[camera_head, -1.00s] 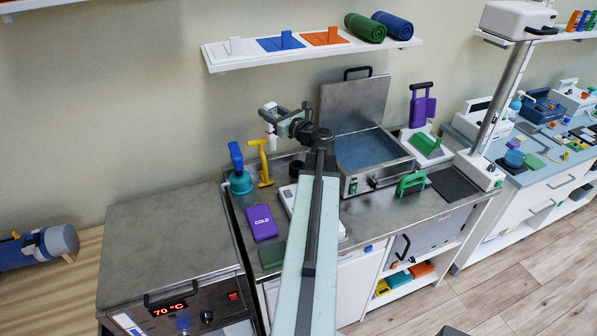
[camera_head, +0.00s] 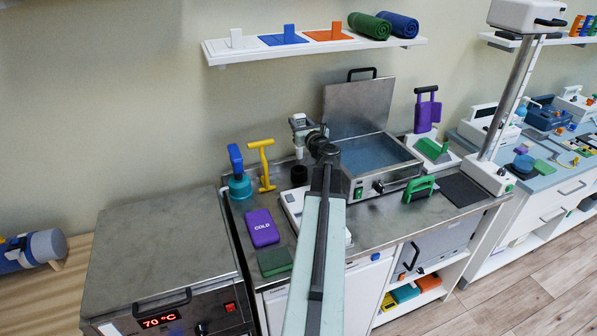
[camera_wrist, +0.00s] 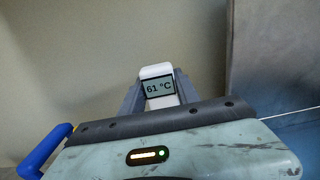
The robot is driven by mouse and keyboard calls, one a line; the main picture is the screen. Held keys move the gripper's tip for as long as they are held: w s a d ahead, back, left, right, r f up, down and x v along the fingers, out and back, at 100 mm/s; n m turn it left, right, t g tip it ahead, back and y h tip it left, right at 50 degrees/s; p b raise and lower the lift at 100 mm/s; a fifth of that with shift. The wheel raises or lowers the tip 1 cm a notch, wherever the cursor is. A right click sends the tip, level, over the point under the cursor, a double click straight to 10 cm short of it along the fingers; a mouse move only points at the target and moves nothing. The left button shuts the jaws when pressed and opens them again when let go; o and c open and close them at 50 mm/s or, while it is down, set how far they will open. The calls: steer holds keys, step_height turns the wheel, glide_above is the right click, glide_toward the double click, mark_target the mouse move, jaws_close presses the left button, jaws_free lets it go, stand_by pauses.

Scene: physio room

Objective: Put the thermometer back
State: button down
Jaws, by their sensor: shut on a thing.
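The thermometer (camera_wrist: 157,71) is white with a dark-framed display reading 61 °C. In the wrist view it stands between the two grey fingers of my gripper (camera_wrist: 158,92), which is shut on it. In the head view my gripper (camera_head: 302,125) is above the rear of the steel counter (camera_head: 380,223), left of the open tub's raised lid. A pale part of the thermometer (camera_head: 299,152) shows below the fingers. A short black round holder (camera_head: 298,174) stands on the counter below it. I cannot tell whether the thermometer's lower end touches it.
The open steel tub (camera_head: 408,157) with blue water is right of my arm. A blue-and-teal tool (camera_head: 238,175) and yellow tool (camera_head: 264,165) stand to the left. A purple COLD pack (camera_head: 261,227) and green block (camera_head: 275,262) lie in front. A shelf (camera_head: 310,50) hangs above.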

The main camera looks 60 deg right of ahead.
steer(key=shift+f+b, duration=4.5)
steer(key=shift+f, duration=0.4)
steer(key=c, duration=0.9)
jaws_free()
steer(key=shift+r, duration=0.1)
